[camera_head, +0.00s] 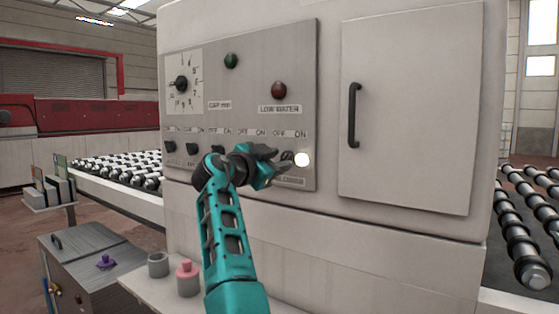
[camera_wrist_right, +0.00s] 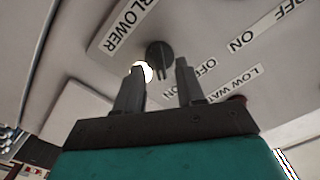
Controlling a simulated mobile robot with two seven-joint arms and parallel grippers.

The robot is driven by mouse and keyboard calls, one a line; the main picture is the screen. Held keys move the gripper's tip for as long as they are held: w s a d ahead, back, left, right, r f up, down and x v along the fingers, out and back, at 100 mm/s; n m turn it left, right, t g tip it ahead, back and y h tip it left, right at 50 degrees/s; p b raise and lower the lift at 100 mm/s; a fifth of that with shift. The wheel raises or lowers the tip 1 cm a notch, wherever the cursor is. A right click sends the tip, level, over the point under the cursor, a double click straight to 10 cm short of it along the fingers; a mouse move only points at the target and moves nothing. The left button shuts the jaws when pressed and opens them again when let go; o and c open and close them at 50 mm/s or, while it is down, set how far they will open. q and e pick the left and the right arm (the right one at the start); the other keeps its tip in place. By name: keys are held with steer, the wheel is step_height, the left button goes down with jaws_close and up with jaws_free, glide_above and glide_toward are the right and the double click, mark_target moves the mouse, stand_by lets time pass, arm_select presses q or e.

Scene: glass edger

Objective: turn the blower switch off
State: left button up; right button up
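The blower switch is a dark round knob (camera_wrist_right: 160,53) on the grey control panel (camera_head: 255,110). In the right wrist view the BLOWER label (camera_wrist_right: 128,24) is beside it. A lamp (camera_head: 302,159) glows white close to the switch. My right gripper (camera_head: 276,156) is at the panel's lower right and partly hides the switch in the head view. My left gripper is not in view.
Other dark switches (camera_head: 170,147) line the panel left of my gripper. Above are a dial (camera_head: 181,83), a green button (camera_head: 231,60) and a red lamp (camera_head: 279,90). A cabinet door with a black handle (camera_head: 353,115) is to the right. A ledge below holds a pink-topped item (camera_head: 187,278).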

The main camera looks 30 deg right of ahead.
steer(key=shift+w+d, duration=0.25)
steer(key=shift+d, duration=0.4)
steer(key=shift+c, duration=0.4)
jaws_close()
